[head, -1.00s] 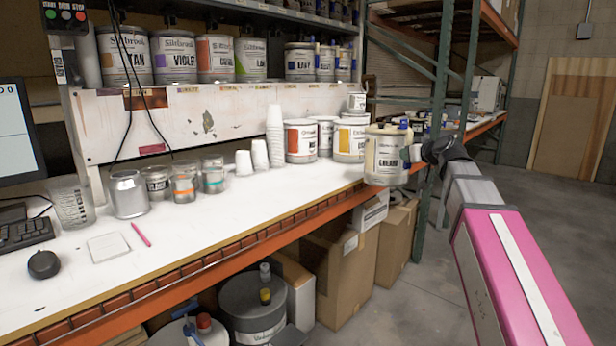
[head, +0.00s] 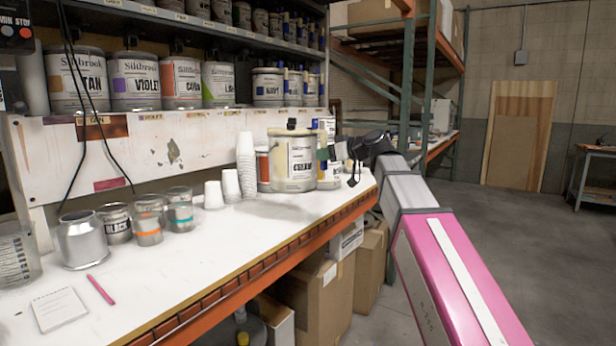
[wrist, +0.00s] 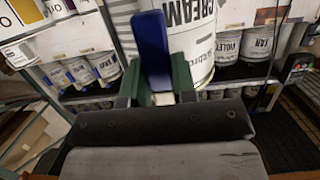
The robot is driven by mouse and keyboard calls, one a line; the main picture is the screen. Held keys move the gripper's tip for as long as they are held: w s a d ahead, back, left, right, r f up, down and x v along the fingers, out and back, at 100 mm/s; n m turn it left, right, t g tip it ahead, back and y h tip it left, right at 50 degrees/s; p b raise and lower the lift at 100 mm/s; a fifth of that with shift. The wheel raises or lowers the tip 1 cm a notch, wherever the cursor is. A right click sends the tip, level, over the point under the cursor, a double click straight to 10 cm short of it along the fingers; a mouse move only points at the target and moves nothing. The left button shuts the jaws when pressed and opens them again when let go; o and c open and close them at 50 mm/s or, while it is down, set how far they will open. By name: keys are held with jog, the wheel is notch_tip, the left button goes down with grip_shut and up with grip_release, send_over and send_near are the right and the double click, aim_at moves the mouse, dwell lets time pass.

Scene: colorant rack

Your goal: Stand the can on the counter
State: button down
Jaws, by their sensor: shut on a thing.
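The can (head: 291,162) is cream-coloured with a white label and stands upright in the head view, over the right part of the white counter (head: 225,240). In the wrist view the can (wrist: 200,62) shows large letters reading CREAM, upside down. In the wrist view my gripper (wrist: 158,90) has green fingers closed around a blue and white part at the can's side. I cannot tell whether the can's base touches the counter.
White cups (head: 246,158) are stacked just left of the can, and other labelled cans stand behind it. Jars and a silver can (head: 83,240) are further left. A shelf of large cans (head: 135,80) runs above. The counter's front middle is clear.

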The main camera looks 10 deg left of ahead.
aim_at(316, 178)
jog(key=w+a+f, duration=0.1)
jog(key=w+f, duration=0.1)
jog(key=w, duration=0.1)
jog(key=w+a+f, duration=0.2)
jog(key=w, duration=0.1)
jog(key=w+a+f, duration=0.2)
jog(key=w, duration=0.1)
jog(key=shift+w, duration=0.1)
jog(key=shift+f, duration=2)
jog(key=c, duration=0.9)
grip_release()
jog(key=shift+d+f, duration=0.1)
jog(key=shift+d, duration=0.1)
jog(key=v, duration=1.2)
jog(key=shift+f, duration=0.1)
